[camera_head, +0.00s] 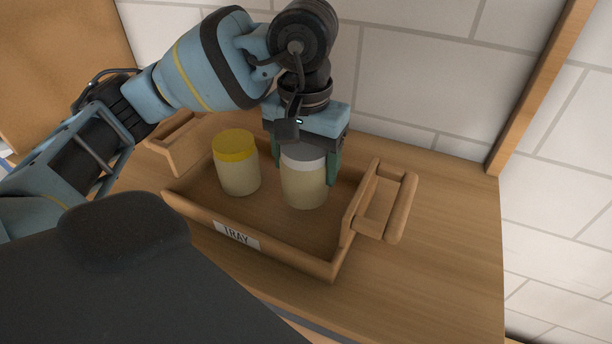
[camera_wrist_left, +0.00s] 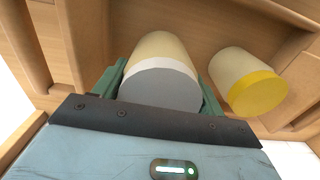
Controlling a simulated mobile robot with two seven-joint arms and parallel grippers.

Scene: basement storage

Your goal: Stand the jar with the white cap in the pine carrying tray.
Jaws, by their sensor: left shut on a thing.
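The jar with the white cap (camera_head: 304,187) is upright inside the pine carrying tray (camera_head: 290,255), in its right half. My left gripper (camera_head: 305,168) is above it and shut on it, one finger on each side of the cap. In the left wrist view the jar (camera_wrist_left: 163,48) sits between the two green fingers (camera_wrist_left: 160,85). I cannot tell whether its base touches the tray floor. A jar with a yellow cap (camera_head: 237,165) stands in the tray to its left, apart from it. It also shows in the left wrist view (camera_wrist_left: 243,75). My right gripper is out of view.
The tray rests on a wooden worktop (camera_head: 450,225), with a raised handle (camera_head: 397,205) at its right end and another (camera_head: 178,145) at its left. A tiled wall (camera_head: 420,75) stands close behind. The worktop right of the tray is clear.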

